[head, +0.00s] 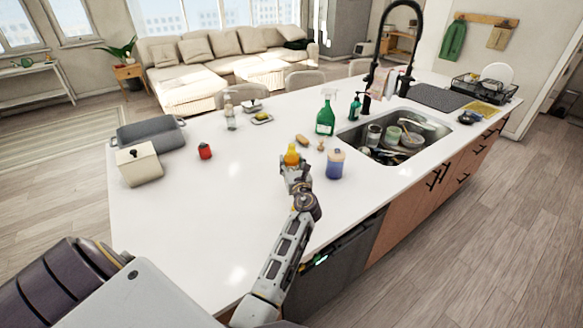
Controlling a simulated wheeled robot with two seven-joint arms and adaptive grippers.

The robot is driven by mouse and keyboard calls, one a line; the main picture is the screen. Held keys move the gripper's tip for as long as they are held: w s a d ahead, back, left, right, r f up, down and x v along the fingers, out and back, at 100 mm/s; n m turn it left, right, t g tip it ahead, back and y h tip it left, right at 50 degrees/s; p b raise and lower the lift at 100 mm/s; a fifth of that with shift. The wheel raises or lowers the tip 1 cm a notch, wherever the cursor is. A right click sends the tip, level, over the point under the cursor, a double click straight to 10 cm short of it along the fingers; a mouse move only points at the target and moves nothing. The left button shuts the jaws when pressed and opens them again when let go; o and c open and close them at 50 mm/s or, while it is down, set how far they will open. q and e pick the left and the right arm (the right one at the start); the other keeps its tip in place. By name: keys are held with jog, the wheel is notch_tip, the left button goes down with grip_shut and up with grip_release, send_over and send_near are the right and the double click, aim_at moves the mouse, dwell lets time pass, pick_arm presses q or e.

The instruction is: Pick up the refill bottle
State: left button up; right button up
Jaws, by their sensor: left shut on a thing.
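The orange-yellow bottle (291,155), which I take to be the refill bottle, is small in the head view, near the front edge of the white island counter. My left gripper (294,167) is shut on it from the near side. The gripper hides the bottle's lower part, so I cannot tell whether it touches the counter. It looks about upright. My right gripper is not in view.
A blue jar (335,164) stands close on the right, with a brush (302,140) behind. A green spray bottle (325,117) stands by the sink (398,156), which holds dishes. A red timer-like item (205,151) and white canister (139,165) are left. The counter's left front is clear.

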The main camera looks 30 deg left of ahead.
aim_at(293, 158)
pick_arm(q)
jog(key=shift+r, duration=1.85)
jog(key=shift+r, duration=0.15)
